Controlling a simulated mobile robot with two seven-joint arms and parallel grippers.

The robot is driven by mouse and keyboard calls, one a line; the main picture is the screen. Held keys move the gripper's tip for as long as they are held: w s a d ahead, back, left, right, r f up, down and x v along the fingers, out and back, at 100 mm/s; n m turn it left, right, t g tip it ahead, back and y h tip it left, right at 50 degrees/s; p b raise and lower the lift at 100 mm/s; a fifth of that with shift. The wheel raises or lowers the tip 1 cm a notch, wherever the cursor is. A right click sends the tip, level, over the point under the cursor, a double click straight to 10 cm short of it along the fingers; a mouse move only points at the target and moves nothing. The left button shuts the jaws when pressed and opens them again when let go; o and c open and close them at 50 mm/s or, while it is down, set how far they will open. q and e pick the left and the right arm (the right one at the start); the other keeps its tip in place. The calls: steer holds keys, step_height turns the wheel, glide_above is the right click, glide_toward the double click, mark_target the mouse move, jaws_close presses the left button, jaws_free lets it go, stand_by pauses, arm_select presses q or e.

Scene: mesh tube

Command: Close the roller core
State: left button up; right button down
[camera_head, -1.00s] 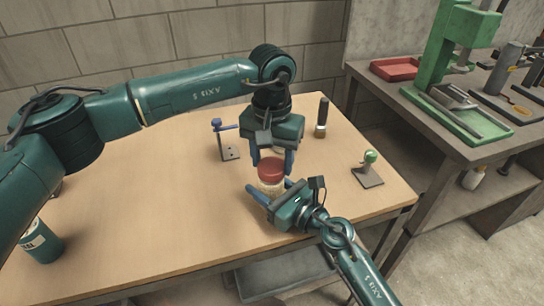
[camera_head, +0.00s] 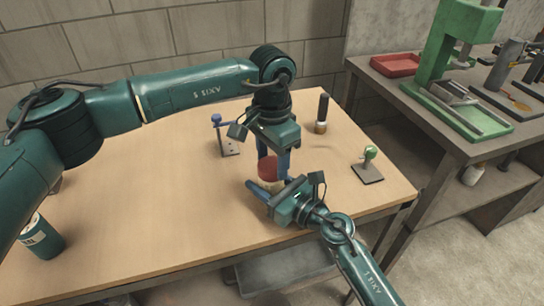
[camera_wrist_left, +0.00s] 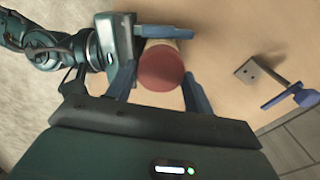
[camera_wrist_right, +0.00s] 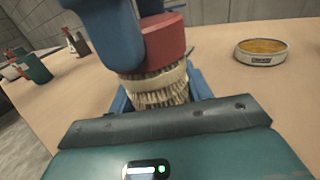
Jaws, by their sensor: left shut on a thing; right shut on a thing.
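The roller core is a pale bristly mesh tube, clearest in the right wrist view (camera_wrist_right: 158,86), with a red cap (camera_head: 267,171) on top. The red cap also shows from above in the left wrist view (camera_wrist_left: 160,66). My left gripper (camera_head: 273,167) points down from above, its blue fingers shut on the red cap from opposite sides. My right gripper (camera_head: 270,189) comes in low from the right, shut on the mesh tube below the cap. The tube looks upright over the table. Its lower end is hidden, and I cannot tell how tightly the cap sits.
A small stand with a blue top (camera_head: 226,137) and a dark-handled tool (camera_head: 322,115) are behind. A green-knobbed stand (camera_head: 368,165) is to the right. A teal can (camera_head: 40,238) stands at left. A round tin (camera_wrist_right: 262,50) lies nearby. The table's left middle is clear.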

arm_select(q)
steer(key=o, duration=0.9)
steer(key=shift+o, duration=0.2)
steer(key=shift+r, duration=0.1)
steer(key=shift+r, duration=2.2)
steer(key=shift+c, duration=0.3)
